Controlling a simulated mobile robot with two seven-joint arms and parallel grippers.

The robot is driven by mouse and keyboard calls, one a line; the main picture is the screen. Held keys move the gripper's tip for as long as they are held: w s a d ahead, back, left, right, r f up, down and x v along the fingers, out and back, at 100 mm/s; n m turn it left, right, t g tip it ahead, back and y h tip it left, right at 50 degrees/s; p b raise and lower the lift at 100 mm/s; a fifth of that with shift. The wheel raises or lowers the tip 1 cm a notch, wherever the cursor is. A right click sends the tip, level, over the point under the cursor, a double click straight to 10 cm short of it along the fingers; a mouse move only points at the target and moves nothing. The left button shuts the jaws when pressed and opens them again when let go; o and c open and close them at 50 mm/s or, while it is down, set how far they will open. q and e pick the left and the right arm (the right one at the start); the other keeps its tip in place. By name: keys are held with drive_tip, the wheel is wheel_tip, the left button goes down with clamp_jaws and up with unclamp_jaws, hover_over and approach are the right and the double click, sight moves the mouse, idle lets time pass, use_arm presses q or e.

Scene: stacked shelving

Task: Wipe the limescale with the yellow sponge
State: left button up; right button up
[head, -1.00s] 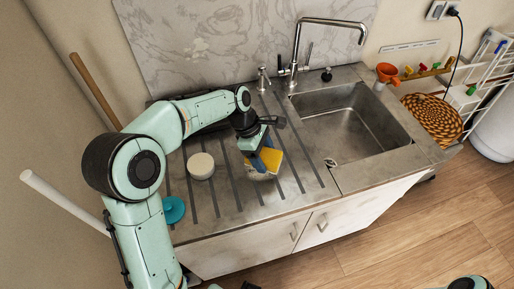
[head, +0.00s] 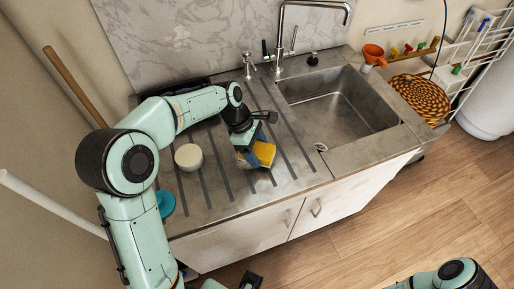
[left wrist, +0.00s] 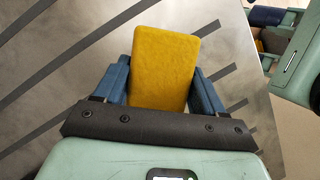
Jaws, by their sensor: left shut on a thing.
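My left gripper (head: 250,150) reaches down over the ribbed drainboard, left of the sink. It is shut on the yellow sponge (head: 265,153), which shows between the blue fingers. In the left wrist view the sponge (left wrist: 163,68) stands out beyond the left gripper (left wrist: 160,85), with a finger on each side. The sponge is low over the steel surface; I cannot tell if it touches. A small pale patch, possibly limescale, shows beside the sponge, partly hidden by the gripper. Part of my right arm shows at the bottom right; its jaw state cannot be made out.
A white round container (head: 188,157) and a turquoise round item (head: 165,203) stand left of the sponge on the drainboard. The empty sink (head: 338,105) and tap (head: 290,30) are to the right.

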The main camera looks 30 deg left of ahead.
use_arm(q)
drive_tip(key=shift+f, duration=0.75)
drive_tip(key=shift+f, duration=0.3)
idle(1.3)
